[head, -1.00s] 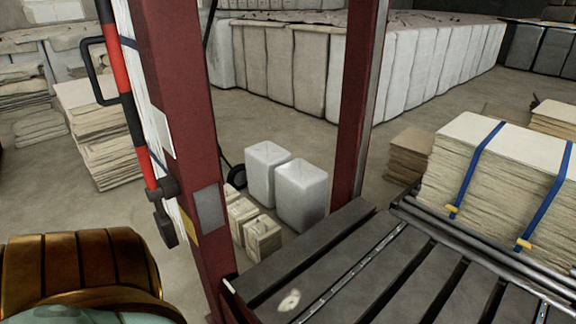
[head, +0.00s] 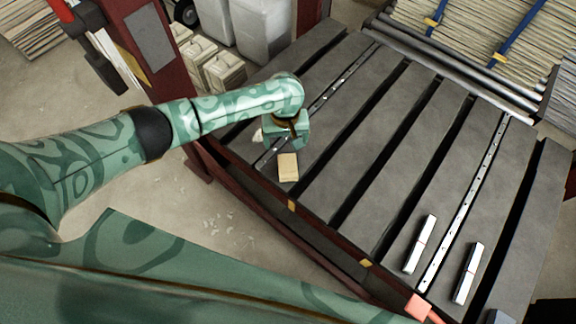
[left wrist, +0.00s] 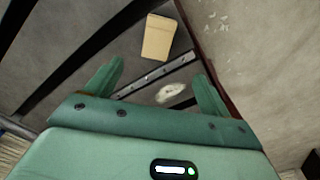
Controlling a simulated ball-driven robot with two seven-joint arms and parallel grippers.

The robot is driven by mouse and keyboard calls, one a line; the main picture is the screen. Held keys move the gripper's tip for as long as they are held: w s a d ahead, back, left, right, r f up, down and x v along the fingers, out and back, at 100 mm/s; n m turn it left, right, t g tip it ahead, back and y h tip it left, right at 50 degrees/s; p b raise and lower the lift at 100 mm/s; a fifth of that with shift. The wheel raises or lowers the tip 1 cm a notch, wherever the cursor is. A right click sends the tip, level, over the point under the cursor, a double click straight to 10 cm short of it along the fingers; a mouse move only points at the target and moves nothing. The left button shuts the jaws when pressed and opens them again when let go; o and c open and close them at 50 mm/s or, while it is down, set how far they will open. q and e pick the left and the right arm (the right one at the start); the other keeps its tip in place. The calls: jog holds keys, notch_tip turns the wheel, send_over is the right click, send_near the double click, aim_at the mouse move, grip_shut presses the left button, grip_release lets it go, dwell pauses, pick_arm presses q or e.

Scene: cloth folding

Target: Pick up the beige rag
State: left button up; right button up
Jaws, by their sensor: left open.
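A small, pale beige crumpled piece, which looks like the rag, lies on the dark slatted table. In the head view the rag (head: 257,135) shows just left of my left gripper (head: 284,138), partly hidden by it. In the left wrist view the rag (left wrist: 172,93) appears between the two fingers of my left gripper (left wrist: 157,72), nearer the right finger. The gripper is open and empty, pointing down at the table. How high it is above the rag I cannot tell. My right gripper is not in view.
A beige block (head: 288,167) lies near the table's edge, close to the gripper; it also shows in the left wrist view (left wrist: 158,37). Two white bars (head: 420,244) lie at the right on the slatted table (head: 345,150). A red post (head: 140,45) stands at the left.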

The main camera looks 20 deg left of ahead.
pick_arm(q)
jog(key=b, duration=0.6)
send_over(288, 165)
jog(key=f, duration=0.8)
jog(key=shift+s+a+f, duration=0.15)
jog(key=shift+a+f, duration=0.1)
jog(key=shift+f, duration=0.15)
jog(key=shift+f+b, duration=0.4)
jog(key=shift+f, duration=0.55)
jog(key=f+b, duration=0.4)
jog(key=f, duration=0.1)
jog(key=shift+d, duration=0.2)
jog(key=shift+f+b, duration=0.2)
jog(key=shift+b, duration=0.25)
jog(key=shift+w+r, duration=0.2)
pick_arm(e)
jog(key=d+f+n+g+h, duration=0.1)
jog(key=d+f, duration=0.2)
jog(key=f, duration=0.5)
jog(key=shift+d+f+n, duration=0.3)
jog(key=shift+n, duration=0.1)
pick_arm(q)
jog(key=shift+c, duration=0.3)
jog(key=c, duration=1.1)
jog(key=shift+r, duration=0.1)
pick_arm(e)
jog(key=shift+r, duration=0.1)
